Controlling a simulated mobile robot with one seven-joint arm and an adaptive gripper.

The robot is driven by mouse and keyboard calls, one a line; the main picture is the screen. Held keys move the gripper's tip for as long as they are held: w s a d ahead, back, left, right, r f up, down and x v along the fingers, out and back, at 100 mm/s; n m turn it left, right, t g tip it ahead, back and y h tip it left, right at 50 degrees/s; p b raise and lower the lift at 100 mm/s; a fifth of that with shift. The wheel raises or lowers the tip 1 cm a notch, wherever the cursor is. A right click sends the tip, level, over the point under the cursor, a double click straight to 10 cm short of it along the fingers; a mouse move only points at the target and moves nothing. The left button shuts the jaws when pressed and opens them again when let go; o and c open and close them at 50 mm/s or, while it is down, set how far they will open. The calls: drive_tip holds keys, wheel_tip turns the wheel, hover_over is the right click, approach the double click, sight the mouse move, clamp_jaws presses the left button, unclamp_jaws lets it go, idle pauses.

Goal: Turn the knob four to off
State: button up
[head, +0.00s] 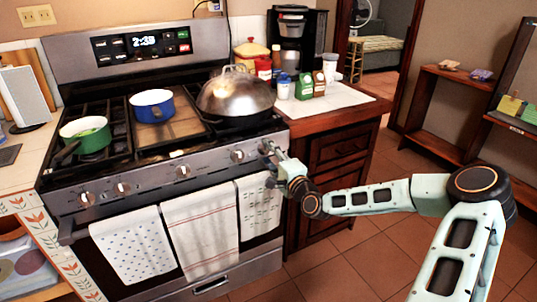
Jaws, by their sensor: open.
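The stove (150,170) has a row of several round metal knobs along its front panel. One knob (237,155) sits right of the middle, just left of my gripper. The rightmost knob (264,147) is at the panel's right end and is partly covered by my gripper. My gripper (268,152) is open, in front of this right end. I cannot tell whether it touches the rightmost knob or is around it. The knobs are too small to read their settings.
A domed wok (236,93), a blue pot (152,105) and a green pot (87,134) stand on the stove. Towels (200,230) hang on the oven handle below the knobs. The counter (335,101) at right holds jars. The floor (350,262) before the cabinet is clear.

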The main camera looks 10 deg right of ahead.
drive_tip(key=v, duration=1.2)
